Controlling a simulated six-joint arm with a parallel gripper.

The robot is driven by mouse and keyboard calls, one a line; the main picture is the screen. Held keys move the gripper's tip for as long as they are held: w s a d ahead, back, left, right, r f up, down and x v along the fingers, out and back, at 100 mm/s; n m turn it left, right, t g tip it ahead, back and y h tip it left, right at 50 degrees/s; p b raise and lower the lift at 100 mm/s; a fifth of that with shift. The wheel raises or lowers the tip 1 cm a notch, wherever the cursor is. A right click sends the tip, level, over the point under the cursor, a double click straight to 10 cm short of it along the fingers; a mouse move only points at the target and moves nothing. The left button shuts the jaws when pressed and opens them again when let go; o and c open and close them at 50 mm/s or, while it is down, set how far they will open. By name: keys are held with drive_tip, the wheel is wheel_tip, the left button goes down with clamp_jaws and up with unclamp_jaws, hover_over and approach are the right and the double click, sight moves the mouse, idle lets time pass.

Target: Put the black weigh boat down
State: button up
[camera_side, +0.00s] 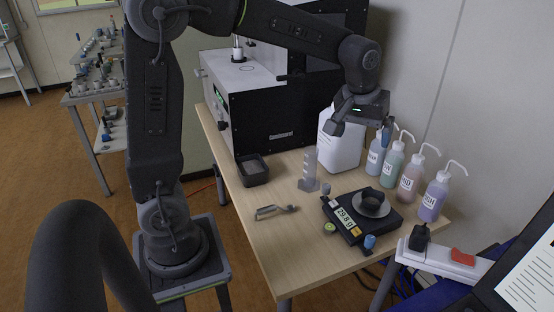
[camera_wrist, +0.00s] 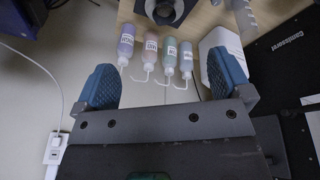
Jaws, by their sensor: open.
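The black weigh boat (camera_side: 371,195) rests on the round pan of the black balance (camera_side: 345,222), whose display seems to read 29.8 g. My gripper (camera_side: 360,130) is open and empty, raised above and behind the balance, near the wash bottles. Its two blue-padded fingers stand wide apart in the wrist view (camera_wrist: 165,80), with nothing between them but bottle nozzles and wall farther off.
Several wash bottles (camera_side: 409,177) with bent nozzles stand behind the balance, beside a white container (camera_side: 341,143). A black tray (camera_side: 253,174), a grey stepped holder (camera_side: 309,172) and a metal tool (camera_side: 275,211) lie to the left. The analyser (camera_side: 270,105) stands at the back. The table's front left is clear.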

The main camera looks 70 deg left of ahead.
drive_tip(key=s+d+m+t, duration=0.2)
drive_tip(key=s+m, duration=0.4)
drive_tip(key=s, duration=1.5)
drive_tip(key=shift+d+r+m+t+h, duration=0.3)
drive_tip(key=shift+d+m+t+h, duration=0.1)
drive_tip(key=shift+d, duration=0.5)
